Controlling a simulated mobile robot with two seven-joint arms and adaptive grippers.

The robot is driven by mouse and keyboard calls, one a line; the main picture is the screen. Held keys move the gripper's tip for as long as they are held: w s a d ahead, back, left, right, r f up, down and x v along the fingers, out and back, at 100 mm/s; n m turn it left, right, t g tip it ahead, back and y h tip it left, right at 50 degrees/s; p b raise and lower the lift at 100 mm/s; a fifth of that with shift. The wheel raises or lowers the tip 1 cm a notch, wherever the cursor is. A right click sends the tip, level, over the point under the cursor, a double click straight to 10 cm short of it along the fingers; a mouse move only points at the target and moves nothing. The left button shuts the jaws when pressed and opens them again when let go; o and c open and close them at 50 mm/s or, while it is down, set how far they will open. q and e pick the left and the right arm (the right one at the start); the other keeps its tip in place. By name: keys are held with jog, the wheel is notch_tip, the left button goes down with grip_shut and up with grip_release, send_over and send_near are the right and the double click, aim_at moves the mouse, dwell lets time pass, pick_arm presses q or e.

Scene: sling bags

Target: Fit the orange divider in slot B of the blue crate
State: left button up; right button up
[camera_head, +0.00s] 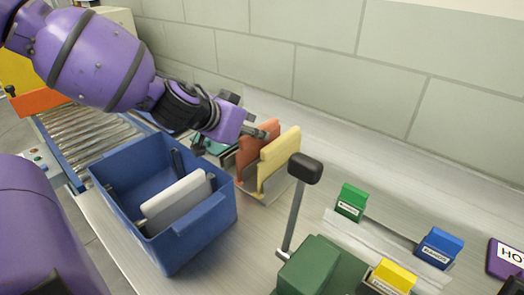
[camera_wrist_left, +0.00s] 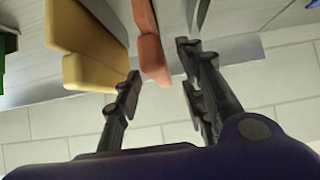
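The orange divider (camera_head: 247,152) stands upright in a holder behind the blue crate, beside the yellow divider (camera_head: 279,158). My left gripper (camera_head: 256,131) is at the orange divider's top edge. In the left wrist view my left gripper (camera_wrist_left: 160,76) is open, with the orange divider (camera_wrist_left: 151,50) between its fingers and a visible gap on the right side. The blue crate (camera_head: 196,238) stands at the left, with a white divider (camera_head: 176,203) upright inside it. Slot letters cannot be read; the crate's far inside is partly hidden. My right gripper is not in view.
A roller conveyor (camera_head: 88,133) lies left of the crate. A black-knobbed lever (camera_head: 294,215) on a green base rises right of the dividers. Green (camera_head: 351,201), blue (camera_head: 439,246) and yellow (camera_head: 392,276) labelled blocks stand at the right. A tiled wall runs behind.

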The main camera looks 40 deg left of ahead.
pick_arm(q)
jog(key=shift+w+f, duration=0.5)
jog(key=shift+f, duration=0.15)
jog(key=shift+w+b, duration=0.35)
jog(key=shift+b, duration=0.05)
jog(key=shift+r, duration=0.1)
grip_shut()
